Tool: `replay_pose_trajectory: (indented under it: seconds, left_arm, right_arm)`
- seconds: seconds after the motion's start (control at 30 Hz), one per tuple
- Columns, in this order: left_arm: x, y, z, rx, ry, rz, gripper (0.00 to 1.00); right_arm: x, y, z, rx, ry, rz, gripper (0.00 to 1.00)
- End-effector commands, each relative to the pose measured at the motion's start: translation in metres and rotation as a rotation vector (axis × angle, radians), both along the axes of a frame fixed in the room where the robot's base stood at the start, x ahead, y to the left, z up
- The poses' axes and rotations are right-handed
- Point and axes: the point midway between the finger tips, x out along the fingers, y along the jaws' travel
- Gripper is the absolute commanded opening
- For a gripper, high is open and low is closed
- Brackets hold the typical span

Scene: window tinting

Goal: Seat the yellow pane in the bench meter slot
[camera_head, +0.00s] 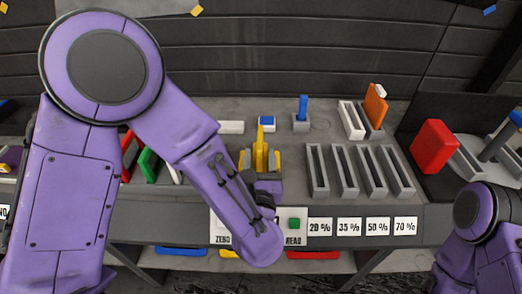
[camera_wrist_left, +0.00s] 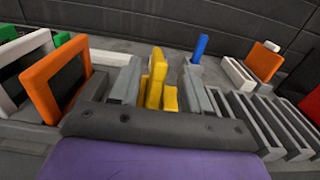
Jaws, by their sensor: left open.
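The yellow pane (camera_head: 260,148) stands upright, nearly edge-on to me, in the middle of the bench. My right gripper is out of view; only part of that arm shows at lower right.
ZERO and READ labels and a green button (camera_head: 294,224) lie at the bench front. Empty grey slots (camera_head: 345,170) stand right, above percentage labels. An orange pane (camera_head: 375,105), blue post (camera_head: 303,107) and red block (camera_head: 433,146) stand nearby. Framed panes (camera_wrist_left: 55,80) crowd the left.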

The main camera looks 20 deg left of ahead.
Motion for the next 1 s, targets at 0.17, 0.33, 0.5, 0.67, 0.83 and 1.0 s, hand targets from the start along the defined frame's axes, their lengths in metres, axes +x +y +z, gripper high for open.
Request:
replay_pose_trajectory:
  seconds: [0.17,0.33,0.5,0.67,0.83,1.0]
  left_arm:
    - [0.028,0.01,0.005,0.005,0.001,0.0,0.47]
    - [0.049,0.015,-0.001,0.003,0.002,-0.004,0.47]
    - [0.051,0.015,-0.002,0.002,0.001,-0.005,0.47]
    - [0.05,0.015,-0.002,0.002,0.001,-0.005,0.11]
    - [0.05,0.015,-0.002,0.002,0.001,-0.005,0.0]
    - [0.05,0.015,-0.002,0.002,0.0,-0.004,0.0]
  right_arm:
    - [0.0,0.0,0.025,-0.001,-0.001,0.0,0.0]
    - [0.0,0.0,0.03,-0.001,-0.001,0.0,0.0]
    - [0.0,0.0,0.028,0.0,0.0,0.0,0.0]
    - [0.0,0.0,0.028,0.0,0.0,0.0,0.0]
    - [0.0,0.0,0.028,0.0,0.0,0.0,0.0]
    - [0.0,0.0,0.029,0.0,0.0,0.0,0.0]
